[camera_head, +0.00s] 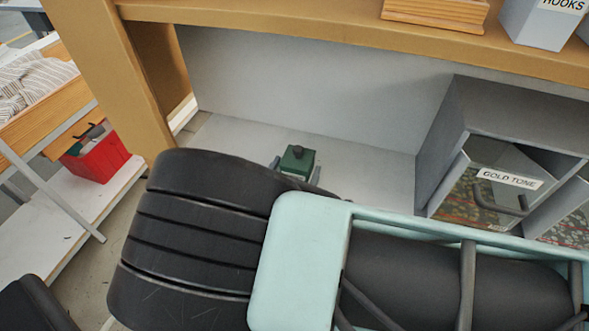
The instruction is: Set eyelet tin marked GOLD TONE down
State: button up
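A small dark green box-shaped thing with a dark knob on top (298,160) shows just beyond my arm, over the grey surface under the wooden bench. I see no lettering on it, so I cannot tell whether it is the eyelet tin. Grey tips that look like the fingers of my gripper (296,170) show close on its left and right sides. My arm hides the rest of the gripper and the thing's lower part. I cannot tell whether the fingers touch it or whether it rests on the surface. The words GOLD TONE stand on a label (510,179) on a clear-fronted, handled compartment at right.
A grey cabinet (440,155) with open-topped fronts stands at right. The wooden bench top (330,35) crosses above, with its leg (105,75) at left. A box marked HOOKS (535,25) stands on it. A red bin (95,155) is at left. The grey surface (370,165) is clear right of the green thing.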

jog(key=shift+r, duration=0.1)
jog(key=shift+s, duration=0.1)
jog(key=f+b+v, duration=0.1)
jog(key=b+v, duration=0.2)
jog(key=v, duration=0.9)
jog(key=w+a+r+n+g+y, duration=0.3)
jog(key=a+r+g+y, duration=0.2)
jog(key=r+g+y, duration=0.3)
jog(key=s+d+r+n+g+y, duration=0.3)
jog(key=s+d+r+n+g, duration=0.25)
jog(key=s, duration=0.25)
jog(key=s+d+r+n+g+h, duration=0.1)
jog(key=s+d+r+h, duration=0.1)
jog(key=d, duration=0.6)
jog(key=s+d+r+n+g+h, duration=0.1)
jog(key=s+d+n+g+h, duration=0.1)
jog(key=s+d, duration=0.3)
jog(key=d, duration=0.3)
jog(key=shift+s+r, duration=0.3)
jog(key=shift+r, duration=0.05)
